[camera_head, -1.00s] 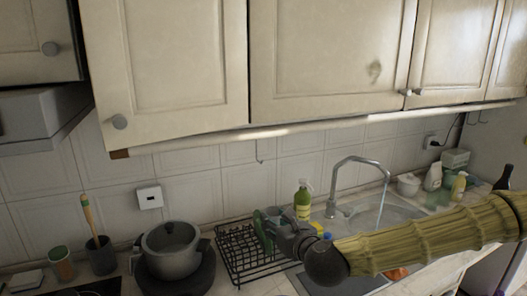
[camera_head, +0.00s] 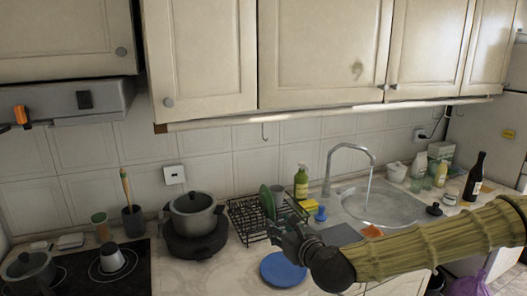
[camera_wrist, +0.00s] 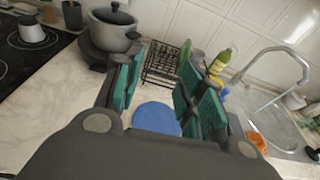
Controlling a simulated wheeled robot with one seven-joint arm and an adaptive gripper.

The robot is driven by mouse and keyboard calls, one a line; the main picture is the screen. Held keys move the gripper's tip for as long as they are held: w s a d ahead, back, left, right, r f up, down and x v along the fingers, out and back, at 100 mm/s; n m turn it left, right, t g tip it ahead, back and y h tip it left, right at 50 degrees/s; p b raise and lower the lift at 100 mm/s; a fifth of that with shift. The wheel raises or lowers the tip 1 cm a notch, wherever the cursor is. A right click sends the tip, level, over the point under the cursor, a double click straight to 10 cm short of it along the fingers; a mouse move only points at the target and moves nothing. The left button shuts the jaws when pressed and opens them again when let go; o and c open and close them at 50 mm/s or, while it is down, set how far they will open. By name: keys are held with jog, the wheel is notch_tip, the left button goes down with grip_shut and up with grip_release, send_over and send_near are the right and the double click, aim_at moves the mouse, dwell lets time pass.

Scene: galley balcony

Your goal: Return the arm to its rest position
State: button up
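My gripper (camera_head: 283,222) is above the counter in front of the dish rack in the head view. In the wrist view my gripper (camera_wrist: 158,92) shows its two green-padded fingers spread wide apart, with nothing between them. My arm, in a ribbed yellow-green cover, reaches in from the right edge of the head view. A blue plate (camera_head: 283,269) lies flat on the counter below my gripper. In the wrist view the blue plate (camera_wrist: 156,117) shows beyond and below the fingers.
A black dish rack (camera_head: 250,221) holds a green plate (camera_head: 267,201). A lidded pot (camera_head: 194,214) stands left of it. A sink (camera_head: 385,207) with running tap (camera_head: 345,150) is at the right. Cabinets (camera_head: 318,50) hang above. Open counter (camera_head: 180,268) lies front left.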

jog(key=s+a+f+n+g+b, duration=0.1)
jog(key=s+f+n+g+b, duration=0.15)
jog(key=s+f+n, duration=0.65)
jog(key=s+f+n+g+b, duration=0.1)
jog(key=s+f+g, duration=0.2)
jog(key=f, duration=1.3)
jog(key=s+a+f+n+g+b, duration=0.15)
jog(key=s+f+n, duration=0.4)
jog(key=f, duration=0.65)
jog(key=s+d+f+n+g+h+b, duration=0.4)
jog(key=s+d+f+n+g+h, duration=0.2)
jog(key=s+d+f+n, duration=0.9)
jog(key=shift+s+d+f+g+b, duration=0.35)
jog(key=shift+s+d+f+g, duration=0.15)
jog(key=shift+s+d+f, duration=2.65)
jog(key=shift+s+a+r, duration=0.4)
jog(key=shift+s+r, duration=0.05)
jog(key=shift+r, duration=0.2)
jog(key=shift+c, duration=0.4)
